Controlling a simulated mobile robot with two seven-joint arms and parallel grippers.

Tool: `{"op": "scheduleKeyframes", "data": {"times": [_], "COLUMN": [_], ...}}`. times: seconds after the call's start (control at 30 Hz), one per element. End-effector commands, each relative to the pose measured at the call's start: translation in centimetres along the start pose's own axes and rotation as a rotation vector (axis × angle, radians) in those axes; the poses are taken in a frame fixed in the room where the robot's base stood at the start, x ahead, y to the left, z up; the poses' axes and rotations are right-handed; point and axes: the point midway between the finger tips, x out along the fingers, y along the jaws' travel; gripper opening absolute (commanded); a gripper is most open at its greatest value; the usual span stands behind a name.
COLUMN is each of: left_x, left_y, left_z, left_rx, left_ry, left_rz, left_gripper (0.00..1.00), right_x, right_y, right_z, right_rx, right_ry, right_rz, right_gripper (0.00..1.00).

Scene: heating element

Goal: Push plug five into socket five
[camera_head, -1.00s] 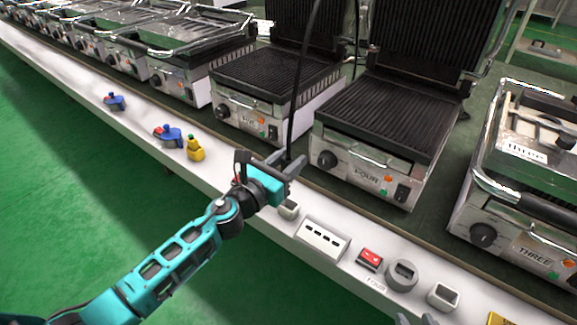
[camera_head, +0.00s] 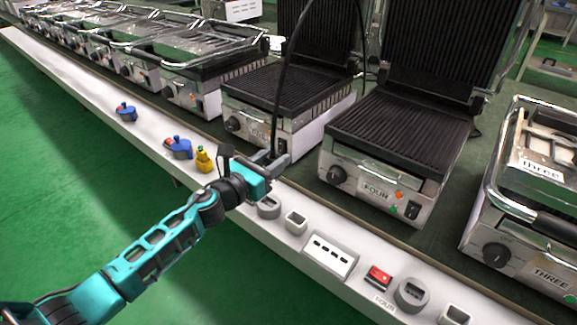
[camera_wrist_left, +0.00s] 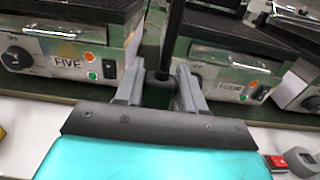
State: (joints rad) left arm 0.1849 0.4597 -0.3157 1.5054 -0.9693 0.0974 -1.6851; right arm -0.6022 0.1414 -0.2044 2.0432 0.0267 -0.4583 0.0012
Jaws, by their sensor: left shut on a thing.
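My left gripper (camera_head: 272,168) is shut on a black plug at the end of a black cable (camera_head: 282,85), which rises steeply from the fingers. In the left wrist view the plug (camera_wrist_left: 160,75) sits between the fingertips, and the cable goes up out of the picture. The gripper is above the white ledge, in front of the grill marked FIVE (camera_head: 290,110). A round grey socket (camera_head: 268,207) and a square grey socket (camera_head: 296,222) are on the ledge just below and right of the gripper. No number shows on them. My right gripper is out of view.
A white slotted panel (camera_head: 330,255), a red switch (camera_head: 378,276) marked FOUR and more grey sockets (camera_head: 411,292) line the ledge to the right. A yellow plug (camera_head: 204,160) and blue plugs (camera_head: 179,148) are to the left. The FOUR grill (camera_head: 395,150) stands behind.

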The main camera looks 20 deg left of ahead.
Motion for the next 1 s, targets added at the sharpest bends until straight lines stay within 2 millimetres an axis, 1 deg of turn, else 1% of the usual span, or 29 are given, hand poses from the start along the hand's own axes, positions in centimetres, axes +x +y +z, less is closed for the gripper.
{"op": "scheduleKeyframes", "data": {"times": [0.03, 0.1, 0.23, 0.67, 0.87, 1.0], "left_x": [0.0, -0.1, -0.2, -0.2, -0.2, -0.2], "left_y": [0.6, 1.3, 1.8, 1.9, 1.9, 1.9], "left_z": [-1.2, -1.7, -1.9, -1.8, -3.0, -4.3], "left_rx": [-0.002, -0.003, -0.004, -0.003, -0.004, -0.005], "left_ry": [-0.003, -0.006, -0.009, -0.009, -0.008, -0.008], "left_rz": [0.001, 0.001, 0.000, -0.001, 0.000, 0.000], "left_gripper": [0.08, 0.08, 0.08, 0.08, 0.08, 0.08], "right_x": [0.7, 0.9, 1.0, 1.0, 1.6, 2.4], "right_y": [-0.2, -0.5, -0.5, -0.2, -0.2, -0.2], "right_z": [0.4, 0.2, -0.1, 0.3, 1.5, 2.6], "right_rx": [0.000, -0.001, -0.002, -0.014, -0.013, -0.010], "right_ry": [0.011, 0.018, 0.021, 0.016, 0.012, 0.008], "right_rz": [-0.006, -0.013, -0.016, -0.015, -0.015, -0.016], "right_gripper": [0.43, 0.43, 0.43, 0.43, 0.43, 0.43]}}
